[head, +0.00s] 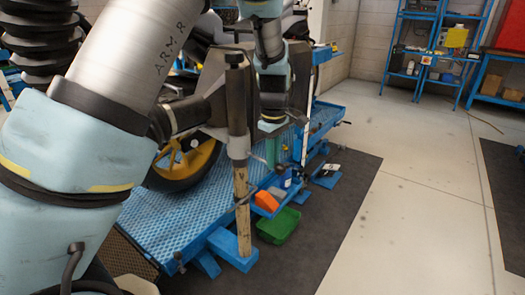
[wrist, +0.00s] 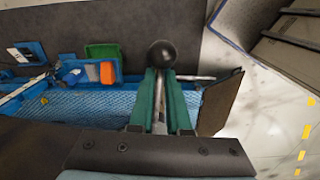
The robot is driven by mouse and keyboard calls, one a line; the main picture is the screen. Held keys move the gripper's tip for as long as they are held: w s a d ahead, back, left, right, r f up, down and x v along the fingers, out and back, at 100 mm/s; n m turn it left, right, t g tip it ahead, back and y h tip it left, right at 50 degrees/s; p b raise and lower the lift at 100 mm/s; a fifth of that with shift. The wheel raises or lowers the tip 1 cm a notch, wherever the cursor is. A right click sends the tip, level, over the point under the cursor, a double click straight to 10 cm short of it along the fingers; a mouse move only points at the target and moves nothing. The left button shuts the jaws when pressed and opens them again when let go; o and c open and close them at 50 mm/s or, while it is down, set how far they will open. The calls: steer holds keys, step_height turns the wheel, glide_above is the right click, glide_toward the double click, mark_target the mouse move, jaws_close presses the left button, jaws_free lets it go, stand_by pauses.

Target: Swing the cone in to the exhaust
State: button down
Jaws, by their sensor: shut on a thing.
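My gripper (wrist: 160,76) has two green fingers, shut on a thin metal rod (wrist: 159,98) with a round black knob (wrist: 161,53) just past the fingertips. In the head view my gripper (head: 271,152) points down beside the blue lift, behind an upright post (head: 238,130). The rod is not clear there. A dark grey tapered body (head: 208,108) beside the post may be the cone, but I cannot be sure. A dark flat panel (wrist: 220,102) stands right of the fingers in the wrist view. The exhaust cannot be made out; my arm hides much of the motorcycle.
The motorcycle's yellow-rimmed wheel (head: 187,166) stands on the blue lift platform (head: 190,215). An orange bin (head: 266,201) and a green bin (head: 279,226) are by the lift's edge. The post has a blue foot (head: 232,246). Open floor (head: 410,200) lies to the right.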

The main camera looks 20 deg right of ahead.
steer(key=w+d+n+p, duration=0.5)
steer(key=d+n, duration=0.2)
steer(key=d, duration=0.1)
steer(key=shift+w+d+n+p, duration=0.2)
steer(key=shift+w+n+p, duration=0.2)
steer(key=shift+w+d, duration=0.1)
steer(key=c, duration=0.9)
jaws_free()
steer(key=shift+w, duration=0.1)
